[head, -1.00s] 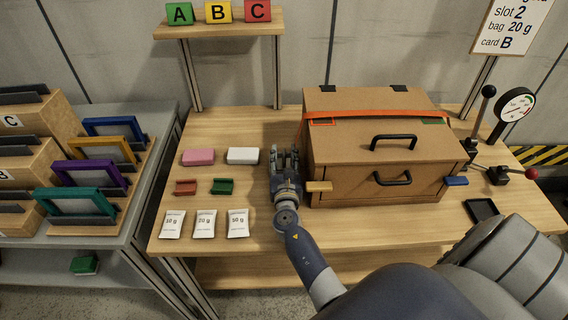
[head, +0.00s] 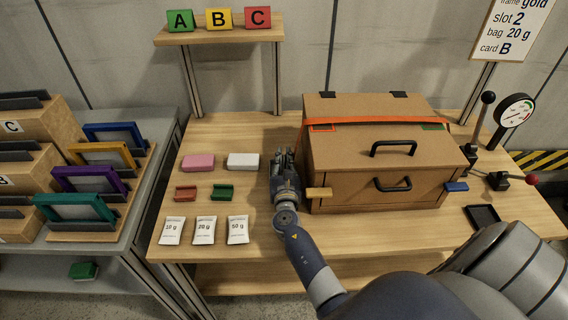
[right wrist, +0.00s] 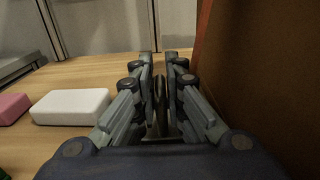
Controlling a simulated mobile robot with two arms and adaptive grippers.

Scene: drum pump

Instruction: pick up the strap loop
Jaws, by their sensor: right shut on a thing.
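An orange strap (head: 375,120) runs over the top of the brown box (head: 385,152), with a red-orange patch near its left end. My right gripper (head: 283,158) is beside the box's left side, pointing away from me. In the right wrist view its fingers (right wrist: 161,62) are drawn close around a thin, dark, upright piece (right wrist: 160,92), which seems to be the strap loop; its outline is mostly hidden by the fingers. A red strap edge (right wrist: 203,18) shows on the box wall just right of the fingers. My left gripper is not in view.
Left of the gripper lie a pink block (head: 198,162), a white block (head: 243,160), small red and green holders and several labelled bags (head: 204,231). A gauge and levers stand at right.

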